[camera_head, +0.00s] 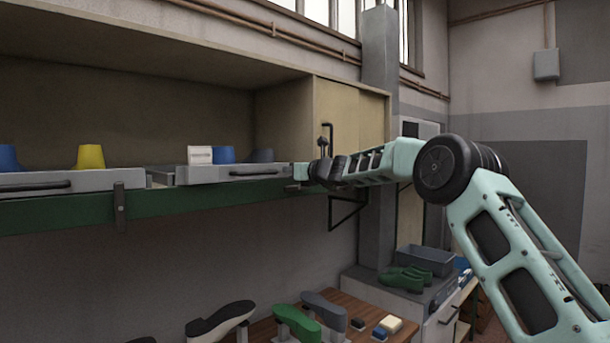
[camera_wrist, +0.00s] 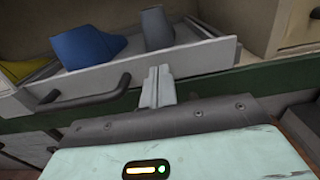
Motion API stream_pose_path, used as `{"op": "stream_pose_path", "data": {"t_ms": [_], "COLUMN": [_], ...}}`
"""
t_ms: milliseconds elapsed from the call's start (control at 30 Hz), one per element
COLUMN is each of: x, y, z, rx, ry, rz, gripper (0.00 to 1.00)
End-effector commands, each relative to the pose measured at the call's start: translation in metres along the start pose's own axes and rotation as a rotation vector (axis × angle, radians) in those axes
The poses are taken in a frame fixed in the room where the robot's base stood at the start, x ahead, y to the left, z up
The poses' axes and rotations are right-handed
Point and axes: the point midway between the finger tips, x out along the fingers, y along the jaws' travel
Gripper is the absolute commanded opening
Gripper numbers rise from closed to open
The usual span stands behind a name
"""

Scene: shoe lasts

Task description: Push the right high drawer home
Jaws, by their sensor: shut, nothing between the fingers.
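The right high drawer (camera_head: 205,177) stands partly out of the shelf unit, its inside showing from above. It has a pale grey front and a dark bar handle (camera_head: 254,172). In the wrist view the drawer front (camera_wrist: 195,60) runs across the picture, with its handle (camera_wrist: 85,95) at the left. My gripper (camera_head: 297,182) is at the right end of the front. In the wrist view my shut, empty fingers (camera_wrist: 158,80) point at the front, right of the handle. I cannot tell whether they touch it.
A green rail (camera_head: 200,198) runs below. A wooden cupboard (camera_head: 350,110) stands right. Lasts stand on the bench (camera_head: 345,303).

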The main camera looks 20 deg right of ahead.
Motion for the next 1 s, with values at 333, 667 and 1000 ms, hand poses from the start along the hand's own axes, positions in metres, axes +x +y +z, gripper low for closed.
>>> {"op": "stream_pose_path", "data": {"t_ms": [333, 667, 1000], "x": [-0.042, -0.08, -0.118], "y": [-0.001, 0.0, -0.001], "z": [-0.005, -0.004, -0.004], "rx": [-0.002, -0.002, -0.002], "ry": [-0.001, 0.0, 0.0], "rz": [-0.001, -0.001, -0.002], "gripper": [0.0, 0.0, 0.0]}}
